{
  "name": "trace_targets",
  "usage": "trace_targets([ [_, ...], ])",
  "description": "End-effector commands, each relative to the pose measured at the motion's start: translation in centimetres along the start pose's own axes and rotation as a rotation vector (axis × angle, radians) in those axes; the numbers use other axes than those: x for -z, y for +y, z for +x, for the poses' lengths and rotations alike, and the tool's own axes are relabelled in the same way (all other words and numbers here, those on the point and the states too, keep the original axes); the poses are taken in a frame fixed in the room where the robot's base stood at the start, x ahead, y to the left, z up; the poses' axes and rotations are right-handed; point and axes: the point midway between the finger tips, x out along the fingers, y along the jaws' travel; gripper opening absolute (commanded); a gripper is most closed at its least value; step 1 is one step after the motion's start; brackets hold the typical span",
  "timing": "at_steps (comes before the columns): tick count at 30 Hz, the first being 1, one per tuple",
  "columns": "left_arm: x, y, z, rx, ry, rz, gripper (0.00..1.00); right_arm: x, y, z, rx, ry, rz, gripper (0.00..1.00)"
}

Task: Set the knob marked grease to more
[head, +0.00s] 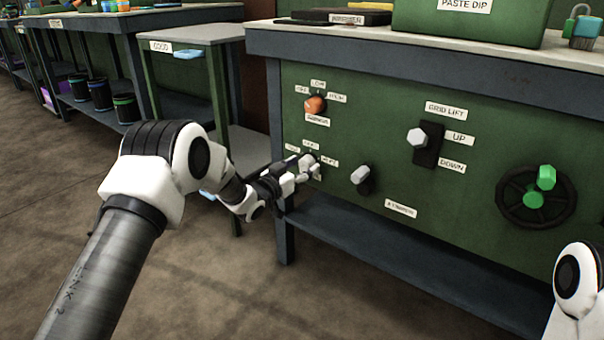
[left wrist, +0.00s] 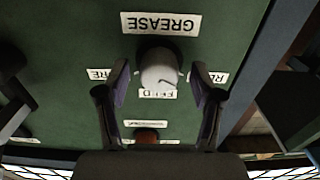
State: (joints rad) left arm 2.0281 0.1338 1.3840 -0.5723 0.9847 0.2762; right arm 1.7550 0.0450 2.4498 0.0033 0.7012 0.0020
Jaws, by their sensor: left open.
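The grease knob (left wrist: 160,70) is pale grey and round, beside the sign GREASE (left wrist: 161,23) on a green panel. The left wrist view is upside down. A small dark mark shows near the knob's lower right edge there; I cannot tell its setting for sure. A label ending in RE (left wrist: 99,74) is at the left, partly hidden by a finger; another (left wrist: 216,78) is at the right. My left gripper (head: 308,167) is open at the panel, its fingers (left wrist: 158,80) on either side of the knob, apart from it. My right gripper is out of frame.
An orange knob (head: 315,104) sits just above. A pale switch (head: 360,175) is to the right, then the grid lift lever (head: 417,138) and a handwheel with a green handle (head: 546,178). A shelf (head: 400,240) runs below the panel. A side table (head: 195,33) stands left.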

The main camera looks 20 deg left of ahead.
Motion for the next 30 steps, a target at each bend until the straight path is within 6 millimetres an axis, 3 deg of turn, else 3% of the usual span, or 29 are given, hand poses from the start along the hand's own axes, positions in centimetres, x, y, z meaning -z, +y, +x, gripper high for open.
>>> trace_targets([
  [6, 0.0, 0.0, 0.1, 0.0, -0.001, -0.001, 0.63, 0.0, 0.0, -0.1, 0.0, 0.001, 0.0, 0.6],
  [11, 0.0, 0.0, 0.1, 0.001, -0.001, -0.001, 0.07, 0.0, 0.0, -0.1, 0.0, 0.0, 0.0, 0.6],
  [22, 0.1, 0.0, 0.0, 0.001, -0.001, 0.02, 0.07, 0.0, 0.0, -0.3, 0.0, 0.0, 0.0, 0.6],
  [30, 0.2, 0.0, 0.0, 0.0, -0.002, 0.14, 0.07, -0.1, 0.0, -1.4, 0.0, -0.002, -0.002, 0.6],
])
